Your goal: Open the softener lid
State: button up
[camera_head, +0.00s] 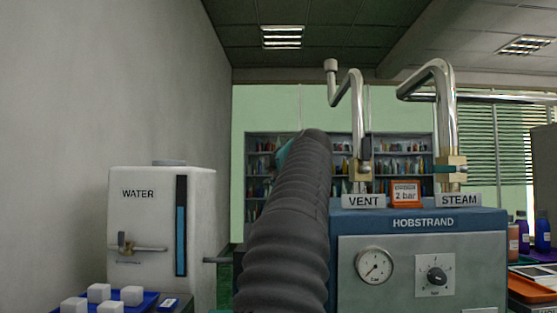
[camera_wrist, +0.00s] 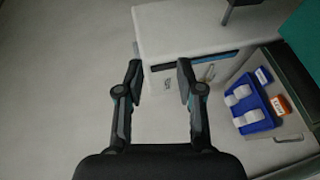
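A white tank marked WATER (camera_head: 140,225) stands at the left in the head view, with a blue level strip and a tap on its front. A flat grey piece (camera_head: 169,163) sits on its top; no label shows whether this is the softener lid. The tank also shows in the wrist view (camera_wrist: 185,28), beyond my fingers. My gripper (camera_wrist: 160,82) is open, with its two dark fingers apart and nothing held between them. In the head view my arm's grey ribbed sleeve fills the middle and my gripper cannot be made out.
A blue tray (camera_wrist: 268,119) with several white blocks lies beside the tank. A small orange item (camera_wrist: 281,104) is next to it. The blue-grey HOBSTRAND machine (camera_head: 423,223), with vent and steam pipes, stands at the right.

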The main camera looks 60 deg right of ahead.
jog(key=shift+s+a+r, duration=0.25)
jog(key=shift+s+r, duration=0.45)
jog(key=shift+r, duration=0.15)
jog(key=shift+s+a+r, duration=0.2)
jog(key=shift+s+r, duration=0.5)
jog(key=shift+r, duration=0.1)
